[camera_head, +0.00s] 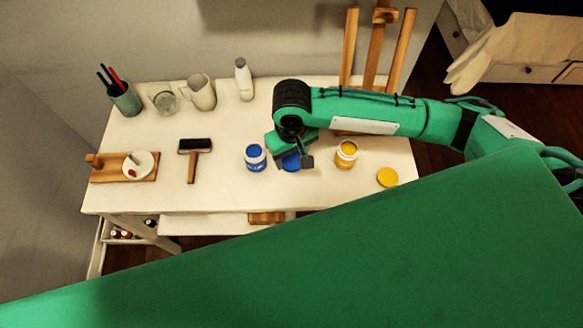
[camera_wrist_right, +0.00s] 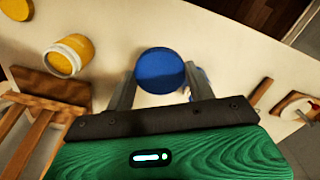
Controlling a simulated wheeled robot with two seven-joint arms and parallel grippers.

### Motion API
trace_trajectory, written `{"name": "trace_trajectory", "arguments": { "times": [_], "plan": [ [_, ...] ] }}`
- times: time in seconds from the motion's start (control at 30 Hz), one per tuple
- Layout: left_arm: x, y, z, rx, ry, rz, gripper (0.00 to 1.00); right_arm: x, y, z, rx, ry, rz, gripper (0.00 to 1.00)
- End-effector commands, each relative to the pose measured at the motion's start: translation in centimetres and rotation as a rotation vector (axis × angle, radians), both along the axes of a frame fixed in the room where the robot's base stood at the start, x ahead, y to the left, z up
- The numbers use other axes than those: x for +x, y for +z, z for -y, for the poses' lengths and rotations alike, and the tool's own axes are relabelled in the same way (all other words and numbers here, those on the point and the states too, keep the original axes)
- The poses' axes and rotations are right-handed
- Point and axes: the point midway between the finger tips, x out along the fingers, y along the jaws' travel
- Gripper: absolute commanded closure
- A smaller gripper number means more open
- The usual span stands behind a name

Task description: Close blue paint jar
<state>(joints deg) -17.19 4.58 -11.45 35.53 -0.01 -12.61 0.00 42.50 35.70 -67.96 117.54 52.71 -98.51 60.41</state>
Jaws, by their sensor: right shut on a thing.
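The blue paint jar (camera_head: 255,158) stands upright on the white table with a blue label; its top shows blue. A round blue lid (camera_head: 291,161) shows just right of the jar, partly covered by my right gripper (camera_head: 295,155). In the right wrist view the blue lid (camera_wrist_right: 160,71) sits between the two fingers of my right gripper (camera_wrist_right: 160,88), which is shut on it. I cannot tell how high the lid is above the table. In that view the jar is mostly hidden behind a finger. My left gripper is not in view.
An open yellow paint jar (camera_head: 346,154) and its yellow lid (camera_head: 387,177) are to the right on the white table (camera_head: 225,195). A brayer (camera_head: 194,155), a wooden board (camera_head: 105,169), a pitcher (camera_head: 201,92) and a white bottle (camera_head: 243,79) are left and behind. An easel (camera_head: 373,45) stands at the back.

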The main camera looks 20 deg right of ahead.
Motion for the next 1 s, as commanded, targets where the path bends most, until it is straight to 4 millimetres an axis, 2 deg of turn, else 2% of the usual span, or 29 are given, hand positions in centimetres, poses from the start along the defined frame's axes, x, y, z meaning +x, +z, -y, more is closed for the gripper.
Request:
{"name": "trace_trajectory", "arguments": {
  "times": [0.03,0.1,0.2,0.4,0.87,1.0],
  "plan": [
    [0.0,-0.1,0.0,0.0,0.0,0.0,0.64,0.1,1.5,-0.1,0.003,0.002,0.004,0.67],
    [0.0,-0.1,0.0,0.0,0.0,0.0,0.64,0.1,3.2,-0.1,0.004,0.001,0.002,0.67],
    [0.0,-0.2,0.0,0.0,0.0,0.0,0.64,0.0,5.1,-0.1,0.001,0.002,0.002,0.67],
    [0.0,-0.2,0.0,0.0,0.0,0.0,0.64,0.0,7.4,-0.1,0.001,-0.001,0.0,0.67],
    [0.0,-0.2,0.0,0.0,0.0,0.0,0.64,0.0,7.8,0.0,0.0,-0.001,-0.001,0.67],
    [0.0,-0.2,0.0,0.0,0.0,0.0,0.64,0.4,7.8,1.3,-0.002,-0.029,-0.003,0.67]
  ]
}}
